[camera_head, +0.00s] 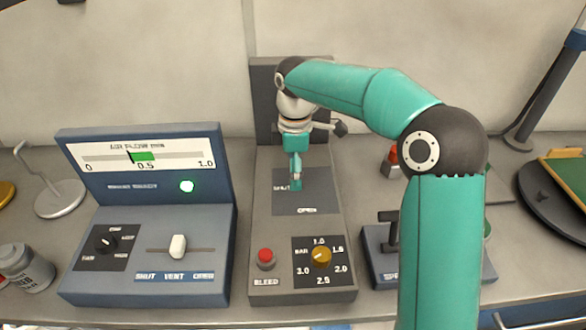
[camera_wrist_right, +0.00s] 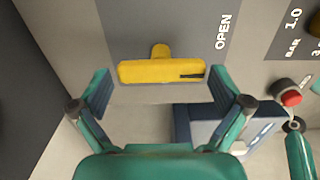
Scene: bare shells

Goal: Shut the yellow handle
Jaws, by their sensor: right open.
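In the right wrist view the yellow handle (camera_wrist_right: 162,71) is a T shape: a short stem ends in a wide crossbar with a dark slot near one end. It sits on a grey panel (camera_head: 313,205) beside the word OPEN. My right gripper (camera_wrist_right: 160,88) is open, with one finger past each end of the crossbar and a small gap on both sides. In the head view the right gripper (camera_head: 296,180) points down over the SHUT/OPEN panel, and I cannot make out the handle behind it. My left gripper is not in view.
A blue air-flow console (camera_head: 150,285) with a white slider stands left. In front of the panel are a red BLEED button (camera_head: 266,257) and a yellow BAR knob (camera_head: 320,256). A blue box (camera_head: 380,265) with a dark T-handle is right, partly behind my right arm.

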